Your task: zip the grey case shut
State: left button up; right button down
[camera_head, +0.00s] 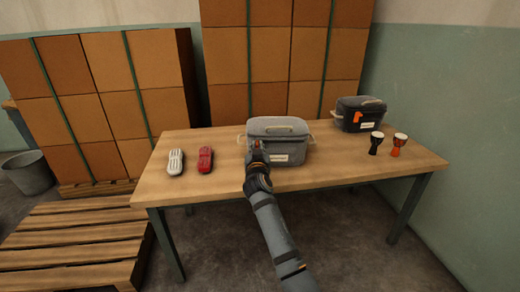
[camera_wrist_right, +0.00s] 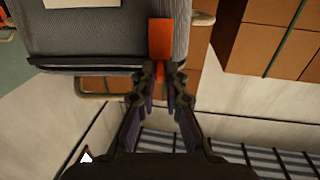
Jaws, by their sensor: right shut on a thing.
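The grey case (camera_head: 290,149) stands upright on the table, with a light handle on top and a pale label on its front. Its lid lies down over the body. In the right wrist view the case (camera_wrist_right: 100,35) fills the upper left, with an orange zip pull (camera_wrist_right: 161,38) at its edge. My right gripper (camera_head: 256,149) is at the case's front left corner. In the wrist view its fingertips (camera_wrist_right: 162,70) are closed on the orange pull. How far the zip is run round cannot be told. My left gripper is not in view.
On the wooden table (camera_head: 225,184), a silver item (camera_head: 175,162) and a red one (camera_head: 205,160) lie to the left. A dark case (camera_head: 350,119) with an orange pull and two goblet drums (camera_head: 376,143) (camera_head: 398,145) stand right. Stacked boxes (camera_head: 255,60) rise behind.

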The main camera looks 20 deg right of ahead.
jog(key=c, duration=1.4)
grip_release()
jog(key=shift+a, duration=0.1)
jog(key=v, duration=0.7)
jog(key=shift+s, duration=0.2)
